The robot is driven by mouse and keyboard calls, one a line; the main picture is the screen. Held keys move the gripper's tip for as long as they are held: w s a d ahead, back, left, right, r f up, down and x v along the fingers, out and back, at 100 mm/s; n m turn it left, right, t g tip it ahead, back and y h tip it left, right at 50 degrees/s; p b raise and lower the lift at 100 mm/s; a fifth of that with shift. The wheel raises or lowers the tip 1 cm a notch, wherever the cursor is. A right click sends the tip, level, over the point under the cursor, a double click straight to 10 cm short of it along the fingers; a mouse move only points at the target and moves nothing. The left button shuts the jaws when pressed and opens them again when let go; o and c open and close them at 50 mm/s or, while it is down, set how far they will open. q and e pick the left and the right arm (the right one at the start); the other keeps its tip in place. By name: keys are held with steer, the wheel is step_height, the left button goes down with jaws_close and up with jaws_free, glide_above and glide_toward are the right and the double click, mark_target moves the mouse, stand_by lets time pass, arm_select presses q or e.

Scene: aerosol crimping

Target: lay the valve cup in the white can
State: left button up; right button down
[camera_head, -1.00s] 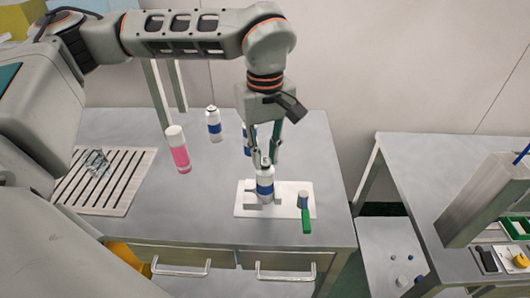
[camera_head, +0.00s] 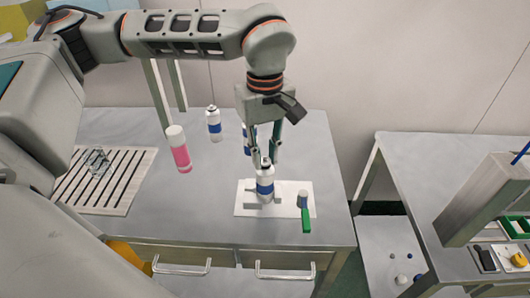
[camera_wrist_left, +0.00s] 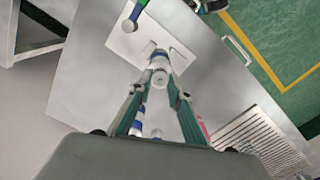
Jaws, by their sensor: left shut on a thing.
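The white can (camera_head: 265,186) with a blue band stands upright on a white plate (camera_head: 243,209) near the front of the grey table. My left gripper (camera_head: 264,157) points down at the can's top, its fingers close on either side. It is shut on the small valve cup, which I can barely make out at the can's mouth. In the left wrist view the left gripper's fingertips (camera_wrist_left: 159,84) meet around a small pale round top. I cannot tell whether the cup touches the can. My right gripper is not in view.
Similar blue-banded cans (camera_head: 213,124) (camera_head: 249,140) and a pink can (camera_head: 179,152) stand behind. A second table (camera_head: 420,165) stands right, across a gap.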

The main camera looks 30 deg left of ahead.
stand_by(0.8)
arm_select(q)
steer(key=o, duration=0.8)
steer(key=shift+c, duration=0.2)
steer(key=shift+o, duration=0.4)
steer(key=o, duration=0.5)
steer(key=shift+c, duration=0.2)
